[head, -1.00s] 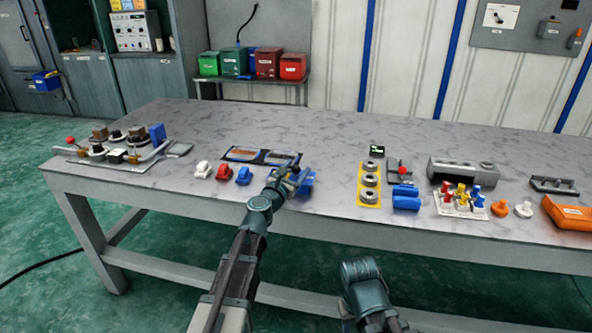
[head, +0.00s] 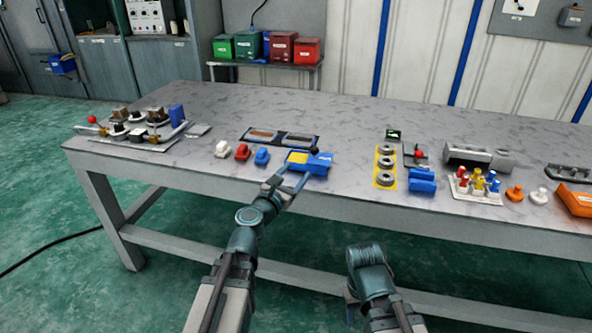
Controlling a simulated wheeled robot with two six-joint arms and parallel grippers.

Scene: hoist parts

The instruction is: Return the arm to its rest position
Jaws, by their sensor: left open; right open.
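My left gripper (head: 289,176) is open and empty at the front edge of the table, just in front of a blue block with a yellow top (head: 309,162). The fingers appear apart from the block, though the gap is small. My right arm is folded low in front of the table. The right gripper (head: 350,308) hangs below the table edge, pointing down and partly hidden by its own arm. No object shows in it.
The grey table (head: 340,117) holds white, red and blue small parts (head: 241,152) left of the blue block. The middle back is clear.

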